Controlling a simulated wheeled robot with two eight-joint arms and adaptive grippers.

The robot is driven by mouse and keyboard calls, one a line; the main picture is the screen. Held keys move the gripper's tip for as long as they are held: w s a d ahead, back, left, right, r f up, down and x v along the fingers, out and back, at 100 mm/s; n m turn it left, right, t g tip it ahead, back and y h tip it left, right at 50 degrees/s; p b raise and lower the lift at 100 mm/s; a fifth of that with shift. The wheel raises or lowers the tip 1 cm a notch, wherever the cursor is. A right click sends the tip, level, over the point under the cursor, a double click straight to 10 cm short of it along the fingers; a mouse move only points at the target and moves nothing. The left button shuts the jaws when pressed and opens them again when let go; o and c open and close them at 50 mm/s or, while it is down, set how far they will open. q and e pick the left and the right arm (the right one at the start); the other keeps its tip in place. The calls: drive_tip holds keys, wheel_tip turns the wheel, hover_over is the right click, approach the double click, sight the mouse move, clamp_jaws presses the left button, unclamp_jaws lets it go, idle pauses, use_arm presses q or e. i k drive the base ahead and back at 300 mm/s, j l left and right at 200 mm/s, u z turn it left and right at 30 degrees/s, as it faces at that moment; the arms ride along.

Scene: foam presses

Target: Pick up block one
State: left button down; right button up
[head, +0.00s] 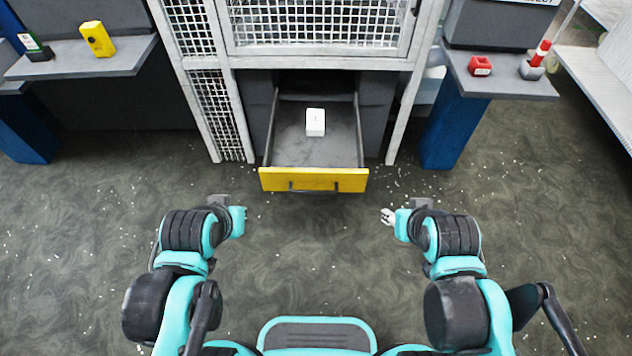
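A white block (315,122) with a small dark mark on top, likely block one, lies in the open drawer (285,154). The drawer is grey inside and has a yellow front (314,180) with a dark handle. My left gripper (242,214) is in front of the drawer, low and to the left, apart from it. Its fingers are too small and hidden to tell their state. My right gripper (385,216) is in front of the drawer to the right, with pale fingertips that look spread apart and nothing between them. Neither gripper touches the block.
A caged press frame (318,58) with white posts stands around and above the drawer. A right shelf (505,86) holds a red item (480,66) and a red-and-white marker (541,53). The floor ahead is clear except for white bits.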

sight(315, 128)
drive_tip(key=i+j+z, duration=0.2)
drive_tip(key=i, duration=0.25)
drive_tip(key=i+z, duration=0.15)
drive_tip(key=i, duration=0.35)
drive_tip(key=i+j+z, duration=0.2)
drive_tip(key=i, duration=0.25)
drive_tip(key=j, duration=0.1)
